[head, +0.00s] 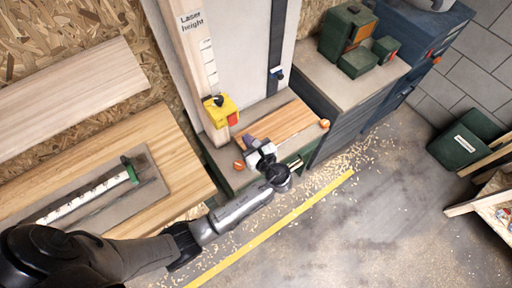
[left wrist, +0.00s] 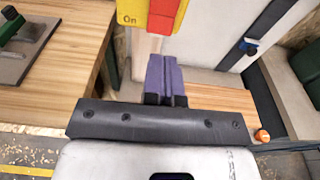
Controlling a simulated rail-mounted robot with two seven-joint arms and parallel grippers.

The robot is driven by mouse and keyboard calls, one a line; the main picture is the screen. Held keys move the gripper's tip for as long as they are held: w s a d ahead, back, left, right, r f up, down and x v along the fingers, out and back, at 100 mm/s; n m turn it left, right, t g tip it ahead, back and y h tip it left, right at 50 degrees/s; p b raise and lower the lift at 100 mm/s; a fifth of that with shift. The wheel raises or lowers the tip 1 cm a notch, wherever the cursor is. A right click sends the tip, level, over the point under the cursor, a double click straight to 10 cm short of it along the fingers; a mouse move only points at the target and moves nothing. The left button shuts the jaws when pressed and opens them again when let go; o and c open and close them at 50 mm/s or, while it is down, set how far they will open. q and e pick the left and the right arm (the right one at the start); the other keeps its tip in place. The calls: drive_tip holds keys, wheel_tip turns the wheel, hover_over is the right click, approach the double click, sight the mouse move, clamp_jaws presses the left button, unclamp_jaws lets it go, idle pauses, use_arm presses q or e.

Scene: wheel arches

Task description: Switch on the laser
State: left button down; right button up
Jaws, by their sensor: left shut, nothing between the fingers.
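A yellow switch box (head: 217,105) with a red part (head: 233,118) is fixed low on the wooden post marked "Laser height". In the left wrist view the box (left wrist: 131,13) carries the word "On", and its red part (left wrist: 161,14) is cut off by the top edge. My left gripper (head: 250,141) is below and slightly right of the box, pointing up toward it. Its purple fingers (left wrist: 164,62) are shut and empty. Their tips are close below the red part; I cannot tell whether they touch it. My right gripper is not in view.
A wooden board (head: 287,123) lies on the bench under the post, with orange balls or knobs (head: 324,124) at its edge. A vertical dark rail with a blue slider (head: 277,73) stands behind. Green boxes (head: 345,30) sit on the cabinet at right.

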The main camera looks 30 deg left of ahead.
sight(234, 124)
use_arm(q)
drive_tip(key=shift+x, duration=3.2)
drive_tip(key=shift+p, duration=0.3)
